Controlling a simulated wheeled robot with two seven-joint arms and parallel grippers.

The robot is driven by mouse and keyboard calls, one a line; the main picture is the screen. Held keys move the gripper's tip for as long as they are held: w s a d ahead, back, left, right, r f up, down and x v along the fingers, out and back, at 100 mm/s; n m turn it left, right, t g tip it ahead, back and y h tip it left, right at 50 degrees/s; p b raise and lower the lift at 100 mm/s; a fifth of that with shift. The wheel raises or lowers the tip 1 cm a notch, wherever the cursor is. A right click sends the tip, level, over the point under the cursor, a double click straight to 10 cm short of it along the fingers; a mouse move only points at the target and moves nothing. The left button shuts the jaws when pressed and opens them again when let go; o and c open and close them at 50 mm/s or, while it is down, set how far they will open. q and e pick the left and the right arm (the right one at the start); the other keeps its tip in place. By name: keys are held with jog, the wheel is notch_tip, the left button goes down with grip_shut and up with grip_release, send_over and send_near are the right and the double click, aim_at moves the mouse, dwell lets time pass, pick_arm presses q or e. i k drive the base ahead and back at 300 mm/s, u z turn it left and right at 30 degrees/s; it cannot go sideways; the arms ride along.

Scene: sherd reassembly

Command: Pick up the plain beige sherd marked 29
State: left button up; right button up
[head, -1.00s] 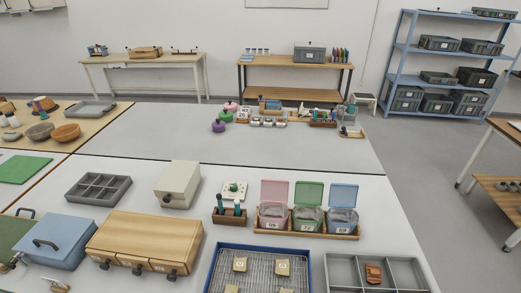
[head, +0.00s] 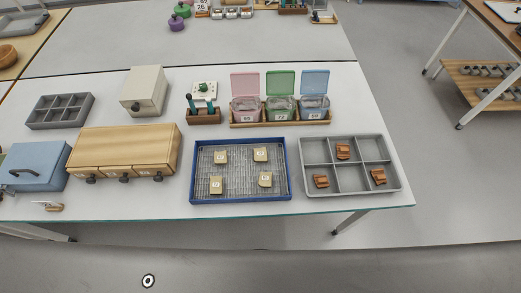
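Several plain beige sherds lie apart on the wire rack of a blue-rimmed tray (head: 240,201). There is a back left sherd (head: 221,157), a back right sherd (head: 260,154), a front left sherd (head: 216,185) and a front right sherd (head: 265,179). Each carries a small white label. The numbers are too small to read, so I cannot tell which is marked 29. Neither of my grippers is in view.
Right of the tray, a grey divided tray (head: 335,194) holds three orange-brown sherds. Pink, green and blue lidded bins (head: 281,108) stand behind. A wooden drawer box (head: 125,146) stands to the left. The table's front edge is close to both trays.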

aim_at(259, 155)
jog(key=k, duration=0.5)
jog(key=z, duration=2.95)
jog(key=k, duration=1.85)
jog(key=u, duration=0.6)
